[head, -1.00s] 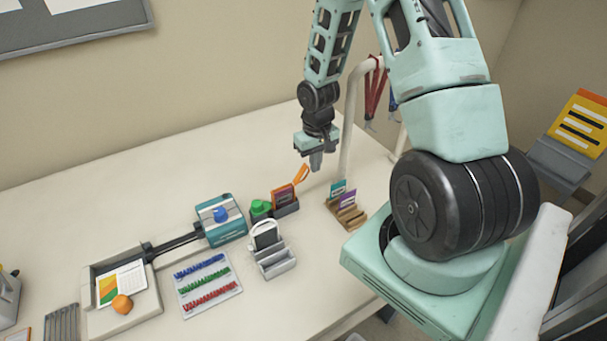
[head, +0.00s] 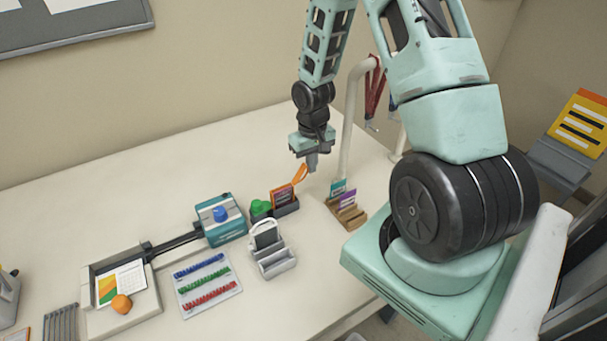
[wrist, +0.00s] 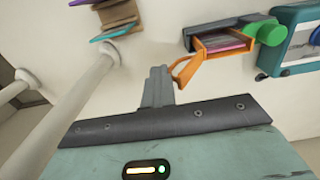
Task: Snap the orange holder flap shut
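The orange flap (head: 300,173) stands raised and tilted at the back right end of a dark grey holder (head: 290,210). In the wrist view the flap (wrist: 186,70) sticks out from the orange-edged holder (wrist: 222,42) toward my fingers. My gripper (head: 312,163) points down just behind and beside the flap, with its fingertips together and nothing between them. In the wrist view the gripper (wrist: 158,85) is very close to the flap's free end; I cannot tell whether they touch.
A green round object (head: 260,207) sits against the holder's left side. A wooden card rack (head: 345,212) stands to the right, and a white post (head: 349,125) rises close behind it. A grey stand (head: 277,262) is in front. The back left of the table is clear.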

